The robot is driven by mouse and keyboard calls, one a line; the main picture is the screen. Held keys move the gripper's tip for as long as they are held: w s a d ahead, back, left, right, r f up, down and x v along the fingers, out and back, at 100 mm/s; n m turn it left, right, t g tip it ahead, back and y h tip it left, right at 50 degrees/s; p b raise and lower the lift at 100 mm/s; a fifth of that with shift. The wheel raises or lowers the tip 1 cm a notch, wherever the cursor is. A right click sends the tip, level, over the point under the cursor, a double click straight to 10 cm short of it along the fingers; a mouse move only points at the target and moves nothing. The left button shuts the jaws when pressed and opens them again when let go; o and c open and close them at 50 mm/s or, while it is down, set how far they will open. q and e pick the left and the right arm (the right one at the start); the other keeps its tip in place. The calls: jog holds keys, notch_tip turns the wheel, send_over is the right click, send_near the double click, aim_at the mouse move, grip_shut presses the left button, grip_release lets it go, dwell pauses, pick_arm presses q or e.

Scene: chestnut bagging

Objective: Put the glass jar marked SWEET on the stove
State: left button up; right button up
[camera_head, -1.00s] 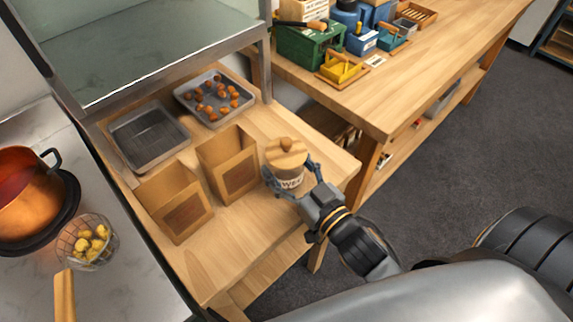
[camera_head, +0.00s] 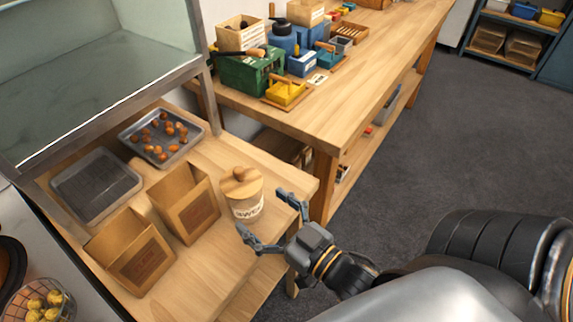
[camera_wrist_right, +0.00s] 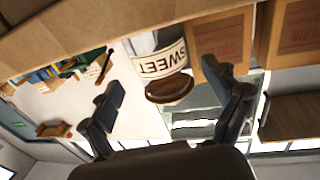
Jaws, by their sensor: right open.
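The glass jar (camera_head: 245,206) marked SWEET stands upright on the wooden counter, with a round wooden lid and knob on top. In the right wrist view the jar (camera_wrist_right: 160,62) appears upside down, its label reading SWEET, beyond and between the fingertips. My right gripper (camera_head: 270,220) is open beside the jar's front right, with its fingers apart and nothing between them. The wrist view also shows the right gripper (camera_wrist_right: 172,95) with spread fingers. The stove is at most a dark edge at the lower left (camera_head: 10,262). My left gripper is not in view.
Two brown paper bags (camera_head: 128,262) (camera_head: 184,212) stand left of the jar. Behind them are a tray of chestnuts (camera_head: 190,142) and an empty grey tray (camera_head: 70,190). A wire basket of yellow pieces (camera_head: 62,292) is at lower left. A wooden workbench (camera_head: 345,85) holds boxes.

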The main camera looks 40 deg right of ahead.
jog(key=v, duration=0.6)
jog(key=shift+s+b, duration=0.15)
jog(key=shift+b, duration=0.3)
notch_tip(320, 180, down, 23)
jog(key=d+g+h, duration=0.1)
jog(key=g+h, duration=0.1)
jog(key=g, duration=0.2)
jog(key=s+f+g, duration=0.4)
jog(key=s+f, duration=0.2)
jog(key=f, duration=0.9)
jog(key=s+d+f+g+h, duration=0.1)
jog(key=s+f+g, duration=0.3)
jog(key=f, duration=1.1)
jog(key=s, duration=0.2)
jog(key=shift+s+d, duration=0.25)
jog(key=shift+s, duration=0.1)
jog(key=s+f+g, duration=0.1)
jog(key=s+f, duration=0.1)
jog(key=s, duration=0.1)
jog(key=s+d+f+g, duration=0.1)
jog(key=s+f+g, duration=0.1)
jog(key=s, duration=0.1)
jog(key=s+f+g, duration=0.1)
jog(key=s+f, duration=0.2)
jog(key=shift+s+d+h, duration=0.15)
jog(key=shift+d+h, duration=0.05)
jog(key=shift+h, duration=0.2)
jog(key=shift+c, duration=1)
jog(key=shift+s+g, duration=0.15)
jog(key=shift+g, duration=0.15)
